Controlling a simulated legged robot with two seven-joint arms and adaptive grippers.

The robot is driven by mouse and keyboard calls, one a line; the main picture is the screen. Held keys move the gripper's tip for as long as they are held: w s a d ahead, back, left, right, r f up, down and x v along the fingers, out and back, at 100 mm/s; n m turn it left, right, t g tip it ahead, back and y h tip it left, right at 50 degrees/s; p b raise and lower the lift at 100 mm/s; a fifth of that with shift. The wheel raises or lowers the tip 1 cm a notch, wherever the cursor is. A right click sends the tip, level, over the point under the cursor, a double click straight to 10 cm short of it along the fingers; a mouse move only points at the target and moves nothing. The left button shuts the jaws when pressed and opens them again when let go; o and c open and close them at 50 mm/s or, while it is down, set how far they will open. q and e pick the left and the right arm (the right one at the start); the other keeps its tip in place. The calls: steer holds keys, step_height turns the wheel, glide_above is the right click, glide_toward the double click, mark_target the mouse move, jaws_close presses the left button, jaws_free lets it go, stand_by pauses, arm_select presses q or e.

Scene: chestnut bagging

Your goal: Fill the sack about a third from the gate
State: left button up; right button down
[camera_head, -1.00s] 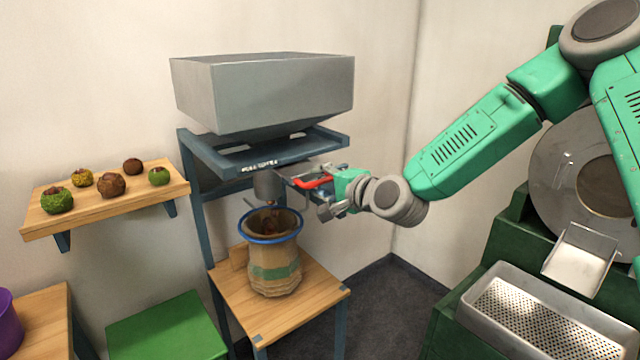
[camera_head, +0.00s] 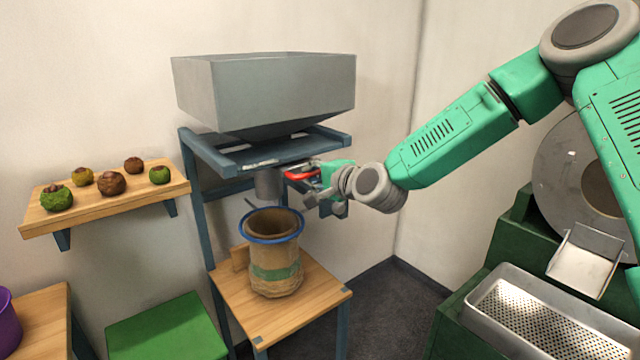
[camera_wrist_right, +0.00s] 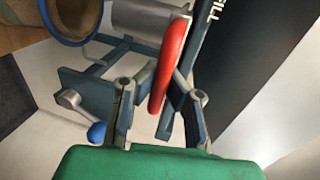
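The sack (camera_head: 276,285), tan with a green band, stands upright on a small wooden stand under the hopper spout (camera_head: 268,184). Its mouth is open inside a blue ring (camera_head: 246,238); the fill level inside is hard to tell. The gate's red handle (camera_head: 300,175) is beside the spout, and it also shows in the right wrist view (camera_wrist_right: 170,62). My right gripper (camera_head: 325,190) is at the handle. In the right wrist view its fingers (camera_wrist_right: 160,100) are apart, with the handle between them and a gap visible on the left. My left gripper is out of view.
The grey hopper (camera_head: 285,95) sits on a blue frame above the sack. A shelf (camera_head: 90,212) with several chestnut burrs is at left, above a green box (camera_head: 165,330). A green machine with a perforated tray (camera_head: 545,320) is at right. A blue knob (camera_wrist_right: 97,132) shows near my right gripper.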

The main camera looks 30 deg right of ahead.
steer(key=shift+a+f, duration=0.15)
steer(key=c, duration=1.6)
jaws_free()
steer(key=shift+o, duration=0.2)
steer(key=v, duration=1.1)
steer(key=shift+s, duration=0.45)
